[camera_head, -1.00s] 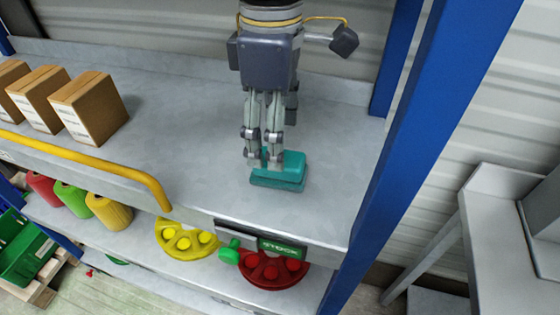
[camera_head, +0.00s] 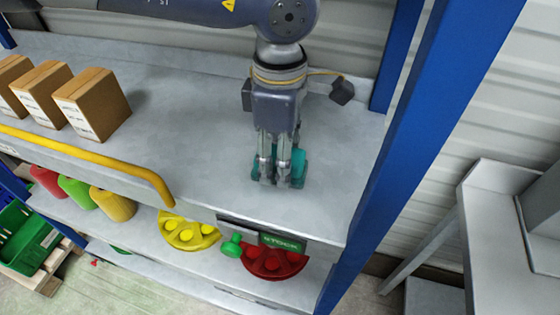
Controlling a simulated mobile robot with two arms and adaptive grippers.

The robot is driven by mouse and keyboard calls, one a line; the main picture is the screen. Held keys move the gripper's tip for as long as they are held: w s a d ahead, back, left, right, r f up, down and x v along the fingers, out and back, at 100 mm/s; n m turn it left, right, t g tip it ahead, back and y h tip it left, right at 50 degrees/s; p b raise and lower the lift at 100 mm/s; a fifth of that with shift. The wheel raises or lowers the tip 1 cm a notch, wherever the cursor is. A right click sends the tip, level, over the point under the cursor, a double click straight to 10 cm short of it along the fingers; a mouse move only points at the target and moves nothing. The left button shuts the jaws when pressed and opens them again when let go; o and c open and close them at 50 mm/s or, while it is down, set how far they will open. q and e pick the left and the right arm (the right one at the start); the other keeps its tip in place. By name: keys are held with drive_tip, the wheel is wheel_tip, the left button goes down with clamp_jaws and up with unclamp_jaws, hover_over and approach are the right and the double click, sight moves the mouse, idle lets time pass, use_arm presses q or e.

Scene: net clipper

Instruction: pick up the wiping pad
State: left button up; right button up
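The wiping pad is a small teal block (camera_head: 303,164) on the grey upper shelf (camera_head: 200,150), near its front right. My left gripper (camera_head: 279,182) points straight down at the pad, its fingers low and overlapping it in the picture. The fingers hide most of the pad; teal shows at both sides of them. The pad appears to rest on the shelf. I cannot tell whether the fingers are closed on it or only around or in front of it. My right gripper is not in view.
Cardboard boxes (camera_head: 92,104) stand at the left of the shelf. A yellow rail (camera_head: 90,155) runs along its front left edge. A blue post (camera_head: 420,150) rises at the right. Bottles (camera_head: 113,204) and yellow and red holders (camera_head: 190,232) sit on the lower shelf.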

use_arm(q)
drive_tip(key=shift+c, duration=0.2)
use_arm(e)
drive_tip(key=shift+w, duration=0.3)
use_arm(q)
drive_tip(key=shift+w+r, duration=0.1)
drive_tip(key=shift+r, duration=0.25)
wheel_tip(320, 180, up, 9)
drive_tip(key=shift+r+b, duration=0.15)
drive_tip(key=shift+b, duration=0.7)
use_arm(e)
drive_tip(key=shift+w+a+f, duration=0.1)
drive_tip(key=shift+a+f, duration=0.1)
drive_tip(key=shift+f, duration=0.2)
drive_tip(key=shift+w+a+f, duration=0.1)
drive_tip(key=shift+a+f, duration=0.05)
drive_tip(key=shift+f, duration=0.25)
use_arm(q)
drive_tip(key=shift+o, duration=1)
drive_tip(key=shift+c, duration=0.4)
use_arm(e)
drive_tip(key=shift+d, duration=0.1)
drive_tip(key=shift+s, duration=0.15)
